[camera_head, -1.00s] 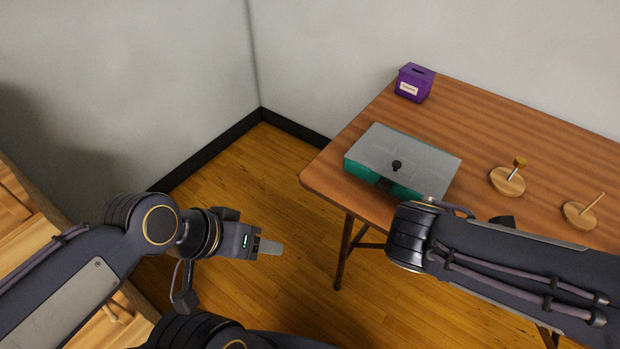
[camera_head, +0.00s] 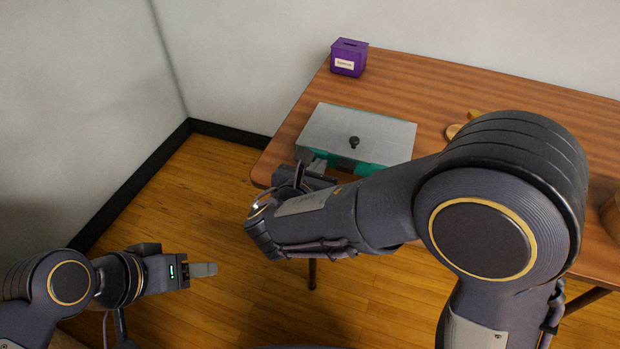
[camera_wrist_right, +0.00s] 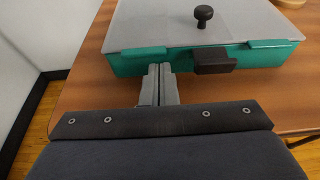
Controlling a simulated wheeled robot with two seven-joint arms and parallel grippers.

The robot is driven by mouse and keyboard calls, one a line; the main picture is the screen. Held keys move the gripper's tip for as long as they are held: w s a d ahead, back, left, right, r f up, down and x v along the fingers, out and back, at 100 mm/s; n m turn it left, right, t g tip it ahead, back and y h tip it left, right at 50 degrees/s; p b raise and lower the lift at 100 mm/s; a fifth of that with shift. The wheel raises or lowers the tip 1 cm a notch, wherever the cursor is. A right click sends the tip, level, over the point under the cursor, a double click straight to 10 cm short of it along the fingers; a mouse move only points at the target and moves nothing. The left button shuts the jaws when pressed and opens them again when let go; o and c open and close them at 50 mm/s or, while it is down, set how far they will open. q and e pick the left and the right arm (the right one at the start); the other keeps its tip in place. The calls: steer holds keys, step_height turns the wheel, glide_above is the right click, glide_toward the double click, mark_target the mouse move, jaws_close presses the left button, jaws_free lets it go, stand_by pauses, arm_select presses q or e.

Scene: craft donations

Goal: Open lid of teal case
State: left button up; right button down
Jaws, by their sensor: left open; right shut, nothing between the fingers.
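The teal case (camera_head: 386,173) sits on the wooden table with its grey lid (camera_head: 375,128) closed. A dark round knob (camera_head: 353,142) stands on the lid. In the right wrist view the case's teal front (camera_wrist_right: 130,63) shows, with a dark latch or handle block (camera_wrist_right: 213,61) at its middle. My right gripper (camera_wrist_right: 158,70) is shut and empty, close in front of the case, left of the dark block; I cannot tell whether it touches the front. It also shows in the head view (camera_head: 314,160). My left gripper (camera_head: 203,269) is open and empty, over the floor away from the table.
A purple box (camera_head: 349,58) with a slot stands at the table's back left corner. A wooden piece (camera_head: 455,130) shows partly behind my right arm, which hides much of the table's right side. The table (camera_head: 433,85) is clear behind the case.

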arm_select(q)
steer(key=shift+f, duration=0.1)
arm_select(e)
steer(key=shift+w+d+f, duration=0.15)
steer(key=shift+w, duration=0.35)
